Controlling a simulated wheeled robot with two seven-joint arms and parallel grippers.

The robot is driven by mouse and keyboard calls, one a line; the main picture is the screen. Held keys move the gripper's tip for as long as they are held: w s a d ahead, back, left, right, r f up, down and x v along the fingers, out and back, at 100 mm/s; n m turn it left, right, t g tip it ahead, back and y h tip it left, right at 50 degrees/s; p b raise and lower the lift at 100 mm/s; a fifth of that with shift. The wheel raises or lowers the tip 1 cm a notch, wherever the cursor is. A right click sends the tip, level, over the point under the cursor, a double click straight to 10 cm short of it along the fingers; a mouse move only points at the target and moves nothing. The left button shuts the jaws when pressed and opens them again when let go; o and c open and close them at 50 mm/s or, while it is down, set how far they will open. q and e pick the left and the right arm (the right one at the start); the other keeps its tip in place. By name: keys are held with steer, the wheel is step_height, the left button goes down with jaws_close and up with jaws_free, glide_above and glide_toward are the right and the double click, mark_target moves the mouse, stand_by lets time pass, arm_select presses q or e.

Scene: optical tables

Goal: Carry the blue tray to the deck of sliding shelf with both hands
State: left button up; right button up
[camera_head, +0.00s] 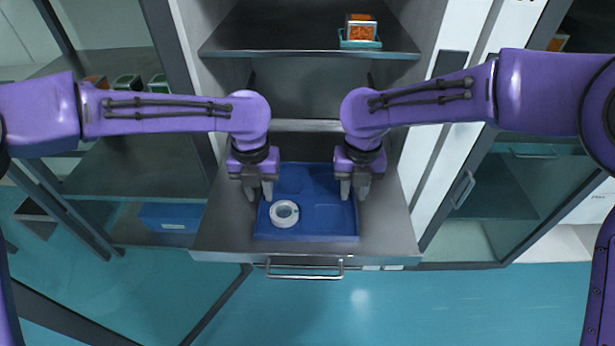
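The blue tray (310,231) lies on, or just above, the grey deck of the sliding shelf (225,240), which is pulled out of the cabinet. A white ring-shaped object (284,213) sits in the tray's left front part. My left gripper (260,192) is at the tray's left edge, and my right gripper (353,190) is at its right edge. Both point downward with their fingers at the rim. The gap between the fingers and their hold on the rim are too small to tell clearly.
A fixed shelf (290,40) above holds a small orange-filled box (361,28) in a teal tray (359,43). The deck has a front handle (305,272). Glass doors stand on both sides. A blue bin (170,217) sits low at left. The floor in front is clear.

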arm_select(q)
steer(key=shift+r, duration=0.1)
arm_select(e)
steer(key=shift+r, duration=0.1)
arm_select(q)
step_height(320, 180, up, 12)
arm_select(e)
step_height(320, 180, up, 12)
stand_by(0.3)
stand_by(0.4)
